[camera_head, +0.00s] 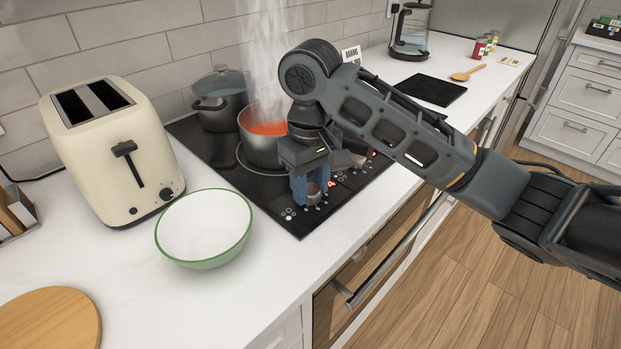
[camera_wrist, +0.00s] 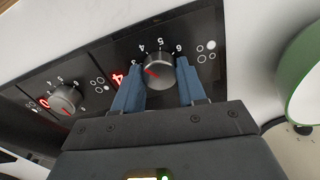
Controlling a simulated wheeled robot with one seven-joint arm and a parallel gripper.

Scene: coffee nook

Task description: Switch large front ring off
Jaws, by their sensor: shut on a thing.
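My gripper (camera_head: 311,188) reaches down to the front control strip of the black cooktop (camera_head: 225,152). Its blue fingers are shut on a silver knob (camera_wrist: 160,72), one finger on each side. A ring symbol (camera_wrist: 207,48) with one filled circle is printed by this knob. A steaming pot of red liquid (camera_head: 262,150) stands on the cooktop behind my gripper.
A second knob (camera_wrist: 66,99) beside a red 0 (camera_wrist: 44,103) is close by. A grey lidded pot (camera_head: 222,112) stands at the back. A green-rimmed bowl (camera_head: 203,262) and a cream toaster (camera_head: 115,150) are left of the cooktop.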

